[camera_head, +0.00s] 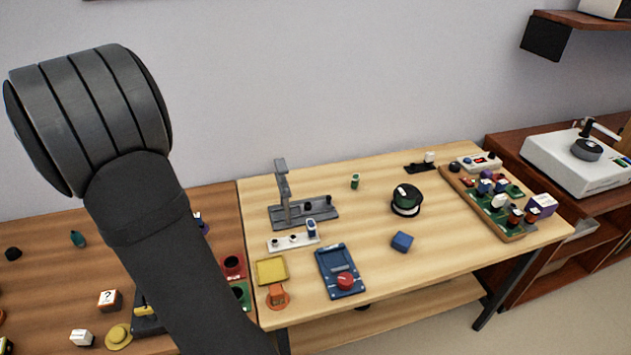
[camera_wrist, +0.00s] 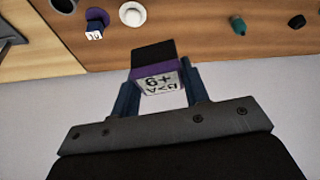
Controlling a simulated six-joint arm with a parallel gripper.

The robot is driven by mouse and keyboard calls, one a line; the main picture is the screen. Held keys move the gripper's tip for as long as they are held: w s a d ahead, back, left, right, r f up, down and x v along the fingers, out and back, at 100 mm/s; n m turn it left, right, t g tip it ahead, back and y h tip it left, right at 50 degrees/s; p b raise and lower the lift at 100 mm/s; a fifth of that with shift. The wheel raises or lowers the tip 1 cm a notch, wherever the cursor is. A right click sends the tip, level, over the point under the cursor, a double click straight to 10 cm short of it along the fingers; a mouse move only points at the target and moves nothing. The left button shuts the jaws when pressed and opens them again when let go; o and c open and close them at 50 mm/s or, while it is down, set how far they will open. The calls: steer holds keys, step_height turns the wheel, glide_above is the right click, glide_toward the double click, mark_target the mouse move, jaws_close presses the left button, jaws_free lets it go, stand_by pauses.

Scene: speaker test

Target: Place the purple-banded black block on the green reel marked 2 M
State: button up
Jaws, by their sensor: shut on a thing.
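My gripper (camera_wrist: 161,88) shows in the wrist view with its two blue fingers shut on the purple-banded black block (camera_wrist: 153,54). A white face with dark, rotated characters lies between the fingers. In the head view, my arm's bulk hides the gripper and block. A dark green reel (camera_head: 407,202) with black rims and a white label on top stands on the light wooden table, right of its middle. A smaller green cylinder (camera_head: 355,181) with a pale label stands farther back to its left. I cannot read the marking on either.
On the light table (camera_head: 465,230), a grey stand (camera_head: 300,215), a blue block (camera_head: 402,242), a blue panel with a red knob (camera_head: 341,272) and a crowded tray (camera_head: 515,233) surround the reel. The wood just around the reel is clear. The brown table (camera_head: 45,280) holds several small items.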

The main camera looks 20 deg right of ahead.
steer(key=r, duration=0.5)
steer(key=shift+w+d+r, duration=0.1)
steer(key=shift+w+d, duration=0.1)
steer(key=shift+d, duration=0.15)
steer(key=w+d+m+h, duration=0.15)
steer(key=w+d, duration=0.25)
steer(key=d, duration=1.2)
steer(key=w+d+m, duration=0.3)
steer(key=w+d, duration=0.1)
steer(key=d, duration=1.2)
steer(key=s+d+m+h, duration=0.1)
steer(key=s+d+m, duration=0.15)
steer(key=d, duration=0.95)
steer(key=s+d+m+h, duration=0.1)
steer(key=s+d, duration=0.2)
steer(key=d, duration=0.9)
steer(key=s+d+m+g, duration=0.1)
steer(key=s+d+m, duration=0.1)
steer(key=s+d, duration=0.85)
steer(key=s+d+m, duration=0.2)
steer(key=s+d, duration=0.6)
steer(key=d, duration=0.6)
glide_above(409, 187)
steer(key=s+a, duration=0.1)
steer(key=shift+h, duration=0.35)
steer(key=f, duration=1.2)
steer(key=shift+s+a, duration=0.1)
steer(key=shift+s, duration=0.1)
steer(key=shift+w+f, duration=0.1)
steer(key=shift+f, duration=2)
